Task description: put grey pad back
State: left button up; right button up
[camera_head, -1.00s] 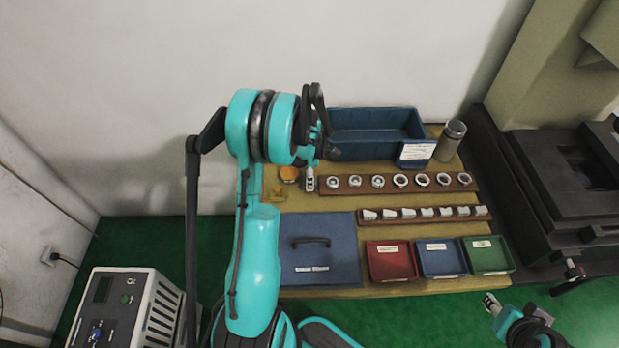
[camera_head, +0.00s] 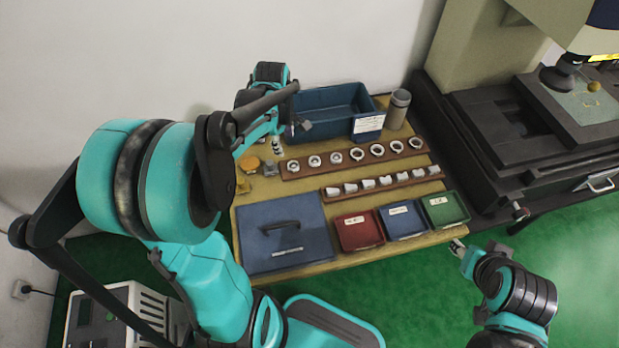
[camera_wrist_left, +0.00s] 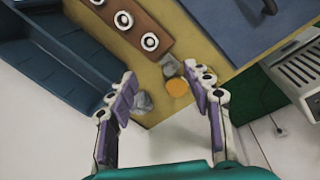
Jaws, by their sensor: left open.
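A small grey piece (camera_head: 269,168), likely the grey pad, sits on the wooden table beside an orange disc (camera_head: 249,163). In the left wrist view two grey pieces show: one (camera_wrist_left: 169,66) beyond the orange disc (camera_wrist_left: 177,87), and one (camera_wrist_left: 143,101) close to the left finger. I cannot tell which is the pad. My left gripper (camera_head: 283,139) is above the table's back left, by the blue bin. In the wrist view (camera_wrist_left: 166,100) its fingers are wide apart with nothing held. My right gripper (camera_head: 458,248) is off the table's front right corner; its jaws are too small to read.
A blue bin (camera_head: 297,132) stands at the back. A blue case (camera_head: 262,222) and red (camera_head: 358,231), blue (camera_head: 403,221) and green (camera_head: 443,209) trays line the front. A grey cylinder (camera_head: 398,109) stands at the back right.

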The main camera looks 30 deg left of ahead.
pick_arm(q)
jog(key=s+d+r+m+t, duration=0.2)
jog(key=s+d+m, duration=0.4)
jog(key=d+m, duration=0.2)
jog(key=s+d+r+m+t, duration=0.3)
jog(key=s+d+m, duration=0.3)
jog(key=m, duration=0.5)
jog(key=shift+s+d+r+h, duration=0.3)
jog(key=shift+s+d, duration=0.05)
jog(key=shift+d, duration=0.7)
